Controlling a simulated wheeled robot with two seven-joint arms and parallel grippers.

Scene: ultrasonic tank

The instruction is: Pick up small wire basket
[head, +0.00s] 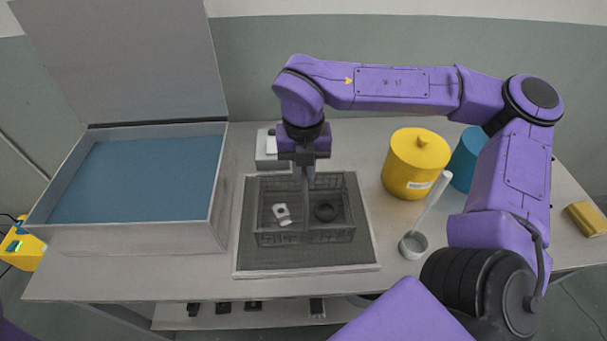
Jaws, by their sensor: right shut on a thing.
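The small wire basket (275,238) is a dark rectangular mesh basket at the middle of the table. It is on or just above a grey mat in a light tray; I cannot tell whether it touches. A small light metal part and a dark ring lie inside it. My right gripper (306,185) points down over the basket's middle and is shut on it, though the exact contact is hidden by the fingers. My left gripper does not show.
An ultrasonic tank (215,200) with blue liquid and a raised lid stands at the left. A yellow canister (415,165), a blue canister (465,160) and a ladle-like tool (413,245) stand right of the tray (300,272). A yellow block (586,219) lies at the far right.

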